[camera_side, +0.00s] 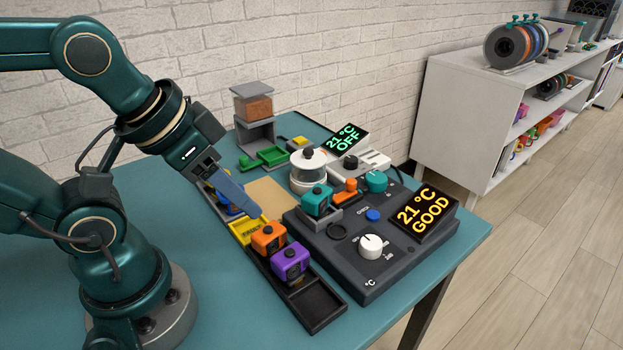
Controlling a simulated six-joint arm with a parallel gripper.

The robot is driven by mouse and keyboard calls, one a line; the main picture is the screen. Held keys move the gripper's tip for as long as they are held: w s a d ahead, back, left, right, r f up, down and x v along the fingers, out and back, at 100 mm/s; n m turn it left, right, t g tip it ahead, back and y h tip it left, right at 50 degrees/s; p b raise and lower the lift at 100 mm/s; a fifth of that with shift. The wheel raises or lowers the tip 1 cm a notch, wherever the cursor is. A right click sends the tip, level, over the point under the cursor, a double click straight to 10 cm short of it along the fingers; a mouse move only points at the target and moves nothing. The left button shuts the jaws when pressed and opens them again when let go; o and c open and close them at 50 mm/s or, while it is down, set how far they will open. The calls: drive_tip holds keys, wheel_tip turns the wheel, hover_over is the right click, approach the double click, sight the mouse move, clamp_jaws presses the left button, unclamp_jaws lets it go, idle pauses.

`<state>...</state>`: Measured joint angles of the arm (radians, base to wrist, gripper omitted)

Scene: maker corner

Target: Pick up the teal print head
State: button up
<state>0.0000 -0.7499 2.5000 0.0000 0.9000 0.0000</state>
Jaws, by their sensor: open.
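A purple print head (290,262) is beside the orange one in a long black rack (318,304). A blue head (228,205) is partly hidden behind my gripper. The console (375,275) has knobs and a raised "21 °C GOOD" display (424,212). A white round-topped container (308,172) stands behind the teal head.

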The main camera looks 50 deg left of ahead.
idle(0.4)
drive_tip(key=o, duration=0.6)
drive_tip(key=shift+c, duration=0.2)
drive_tip(key=n+g, duration=0.3)
drive_tip(key=g, duration=0.1)
approach(317, 189)
drive_tip(key=shift+s+d+f, duration=0.15)
drive_tip(key=shift+d+f, duration=0.2)
drive_tip(key=shift+d, duration=0.15)
drive_tip(key=shift+n+g, duration=0.3)
drive_tip(key=shift+g, duration=0.5)
drive_tip(key=f, duration=0.1)
drive_tip(key=w+f, duration=0.1)
drive_tip(key=f, duration=0.3)
drive_tip(key=shift+w+a, duration=0.35)
drive_tip(key=shift+a, duration=0.05)
drive_tip(key=shift+f, duration=2.5)
